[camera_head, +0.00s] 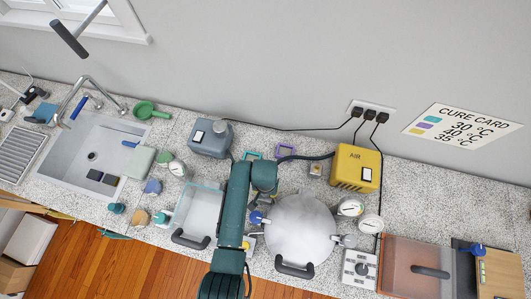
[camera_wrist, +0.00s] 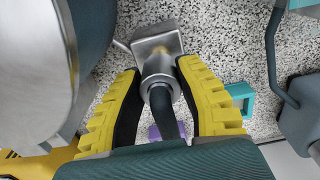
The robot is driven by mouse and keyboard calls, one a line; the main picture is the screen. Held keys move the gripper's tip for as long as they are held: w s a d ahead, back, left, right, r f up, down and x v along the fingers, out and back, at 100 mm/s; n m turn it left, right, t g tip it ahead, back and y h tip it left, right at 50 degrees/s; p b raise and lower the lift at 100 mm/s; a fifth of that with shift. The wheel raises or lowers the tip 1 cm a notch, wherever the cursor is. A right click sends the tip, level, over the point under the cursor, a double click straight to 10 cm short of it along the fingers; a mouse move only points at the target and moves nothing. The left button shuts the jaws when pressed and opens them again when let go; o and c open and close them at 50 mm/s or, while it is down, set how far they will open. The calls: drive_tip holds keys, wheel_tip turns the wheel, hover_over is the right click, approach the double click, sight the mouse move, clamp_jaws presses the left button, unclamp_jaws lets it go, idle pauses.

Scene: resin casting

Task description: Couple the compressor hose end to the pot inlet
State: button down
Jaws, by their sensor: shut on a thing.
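The compressor hose end (camera_wrist: 158,72) is a grey metal collar on a black hose, seen in the wrist view between the yellow-padded fingers of my gripper (camera_wrist: 160,85). My gripper is shut on it. A square metal fitting (camera_wrist: 155,38) with a brass-coloured part lies just past the collar; I cannot tell whether they touch or are joined. The pot (camera_head: 300,228) is a round silver vessel right of my arm in the head view; its curved metal side shows in the wrist view (camera_wrist: 30,80). The pot inlet cannot be made out clearly. The yellow compressor (camera_head: 352,160) stands behind.
The black hose (camera_head: 310,156) runs left from the compressor. Gauges (camera_head: 350,207) stand right of the pot. A clear tub (camera_head: 197,208) is left of my arm, and a grey-blue box (camera_head: 210,143) sits behind it.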

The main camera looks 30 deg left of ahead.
drive_tip(key=shift+f, duration=0.15)
drive_tip(key=c, duration=0.7)
unclamp_jaws()
wheel_tip(320, 180, up, 12)
